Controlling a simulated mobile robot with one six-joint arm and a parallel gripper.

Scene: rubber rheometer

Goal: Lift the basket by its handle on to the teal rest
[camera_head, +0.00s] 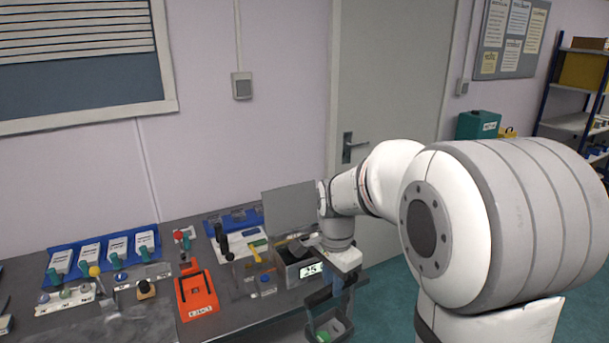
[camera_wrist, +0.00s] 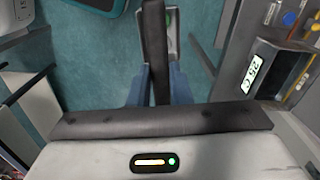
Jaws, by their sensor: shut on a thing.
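My gripper (camera_head: 338,286) is shut on the dark handle (camera_wrist: 155,45) of the basket; its blue fingers (camera_wrist: 156,88) stand on either side of the handle in the wrist view. The basket (camera_head: 341,329) is dark grey and hangs below the gripper, beside the bench's right end in the head view, with a green patch inside. Only part of the basket (camera_wrist: 173,38) shows behind the handle in the wrist view. A dark, teal-edged piece (camera_wrist: 100,4) is cut off at the top of the wrist view; I cannot tell whether it is the teal rest.
An orange tray (camera_head: 197,299) and several tools crowd the bench. Teal floor (camera_wrist: 75,55) shows around the basket.

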